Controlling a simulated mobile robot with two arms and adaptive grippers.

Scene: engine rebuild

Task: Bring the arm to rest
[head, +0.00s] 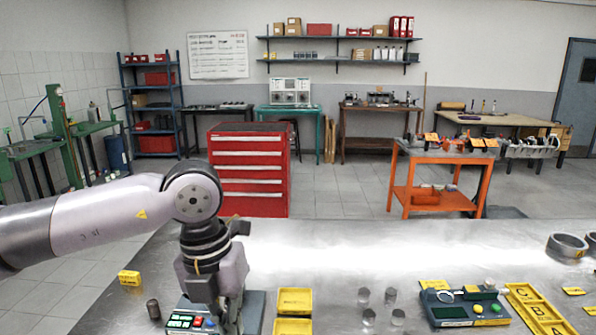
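My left arm comes in from the left over the metal workbench (330,245). My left gripper (232,318) points down at a device with red and green buttons (190,320) near the front edge of the view. The gripper's fingers are seen edge-on and partly cut off below, so I cannot tell whether they are open or whether they touch the device. My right gripper is not in view.
Yellow bins (294,300) stand just right of my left gripper. A dark cylinder (153,309) and yellow block (129,277) stand left. Several small metal cylinders (363,296), a teal device (465,306), a lettered yellow tray (535,308) and metal rings (567,246) lie right.

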